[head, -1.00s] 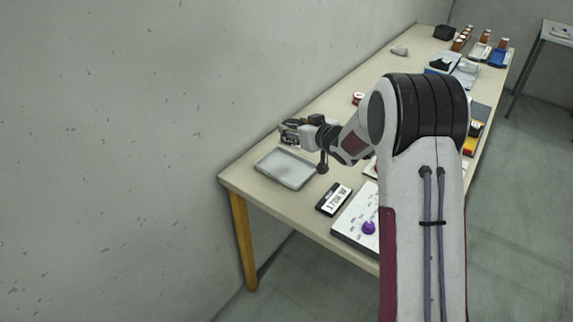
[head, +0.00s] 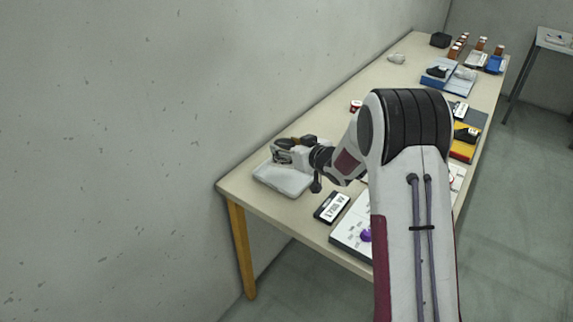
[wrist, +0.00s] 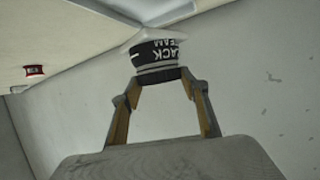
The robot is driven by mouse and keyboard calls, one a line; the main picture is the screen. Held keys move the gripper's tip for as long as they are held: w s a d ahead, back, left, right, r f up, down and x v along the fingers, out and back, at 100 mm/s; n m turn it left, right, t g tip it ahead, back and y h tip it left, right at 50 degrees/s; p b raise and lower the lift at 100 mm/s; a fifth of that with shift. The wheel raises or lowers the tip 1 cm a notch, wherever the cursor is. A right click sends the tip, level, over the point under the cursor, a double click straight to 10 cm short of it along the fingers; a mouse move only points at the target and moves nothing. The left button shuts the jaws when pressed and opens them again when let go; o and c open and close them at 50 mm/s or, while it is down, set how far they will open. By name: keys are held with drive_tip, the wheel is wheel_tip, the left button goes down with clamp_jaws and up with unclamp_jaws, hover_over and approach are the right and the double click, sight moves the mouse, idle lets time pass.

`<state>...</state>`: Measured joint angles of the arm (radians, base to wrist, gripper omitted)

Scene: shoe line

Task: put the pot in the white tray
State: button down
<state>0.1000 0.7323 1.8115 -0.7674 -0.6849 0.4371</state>
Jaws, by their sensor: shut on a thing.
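The white tray (head: 272,184) lies near the left end of the table in the head view. My gripper (head: 278,152) is over the tray's far side there, and the pot is hard to make out in that view. In the wrist view my gripper (wrist: 157,82) is shut on the pot (wrist: 150,53), with a finger on each side of its dark lid. The pot has a black band with white letters, and a pale part shows beyond it. I cannot tell from the frames how high the pot is above the tray.
A black box with a white label (head: 332,207) lies right of the tray. A white board with a purple item (head: 352,238) is at the table's front edge. A small red tin (head: 356,106) stands farther back. The wall runs close behind the tray.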

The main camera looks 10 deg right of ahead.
sight(287, 163)
drive_tip(key=shift+f, duration=1.4)
drive_tip(key=shift+f, duration=0.1)
drive_tip(key=shift+f, duration=1.8)
drive_tip(key=c, duration=1.1)
unclamp_jaws()
drive_tip(key=shift+f, duration=0.25)
drive_tip(key=shift+r, duration=0.2)
drive_tip(key=shift+v, duration=6)
